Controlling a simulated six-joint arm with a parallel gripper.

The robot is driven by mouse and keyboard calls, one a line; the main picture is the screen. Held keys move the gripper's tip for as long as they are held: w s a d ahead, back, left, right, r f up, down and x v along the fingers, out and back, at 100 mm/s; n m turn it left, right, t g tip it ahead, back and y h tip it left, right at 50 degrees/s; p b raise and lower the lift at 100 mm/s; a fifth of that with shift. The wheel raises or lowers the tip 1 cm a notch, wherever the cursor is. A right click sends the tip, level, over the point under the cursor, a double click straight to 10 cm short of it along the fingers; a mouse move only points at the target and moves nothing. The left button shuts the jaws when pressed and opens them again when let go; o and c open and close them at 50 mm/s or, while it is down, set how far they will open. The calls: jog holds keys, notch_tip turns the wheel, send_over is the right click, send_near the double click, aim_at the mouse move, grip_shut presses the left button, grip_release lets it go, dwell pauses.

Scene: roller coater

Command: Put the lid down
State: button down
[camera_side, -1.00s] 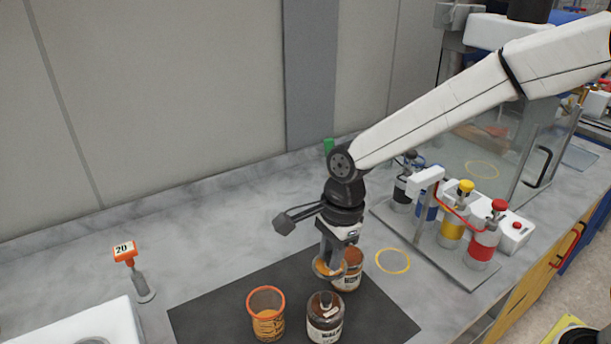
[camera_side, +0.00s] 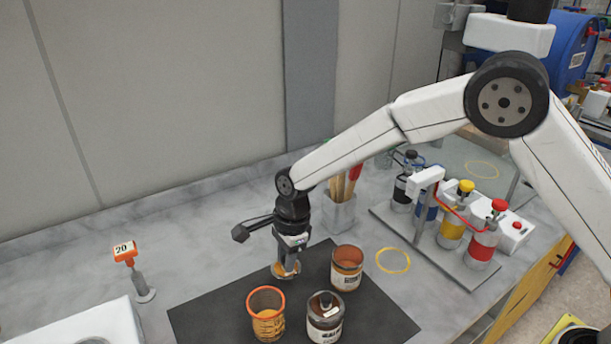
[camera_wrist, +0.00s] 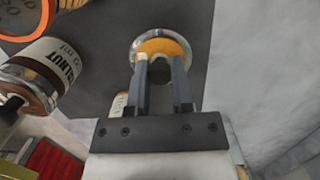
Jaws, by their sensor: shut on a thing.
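My gripper (camera_side: 286,268) is shut on the lid (camera_side: 282,272), a round disc with an orange face and a pale metal rim. In the wrist view the lid (camera_wrist: 161,47) sits between the two fingertips (camera_wrist: 163,70). In the side view the lid is over the back edge of the dark mat (camera_side: 215,312); I cannot tell whether it touches. The open jar (camera_side: 346,270) with orange-brown contents stands to the right of my gripper, without a lid.
An orange-rimmed jar (camera_side: 266,316) and a dark jar with a stopper (camera_side: 325,318), labelled walnut in the wrist view (camera_wrist: 50,62), stand at the mat's front. Brushes in a holder (camera_side: 340,212) stand behind. A bottle rack (camera_side: 440,245) is at right. The mat's left part is clear.

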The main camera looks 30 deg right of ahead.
jog(key=shift+w+f, duration=0.15)
jog(key=shift+f, duration=0.05)
jog(key=shift+w+a+f, duration=0.1)
jog(key=shift+w+f, duration=0.05)
jog(key=shift+f, duration=0.05)
jog(key=shift+w+f, duration=0.1)
jog(key=shift+f, duration=1.5)
jog(key=shift+f, duration=0.1)
jog(key=c, duration=0.5)
grip_release()
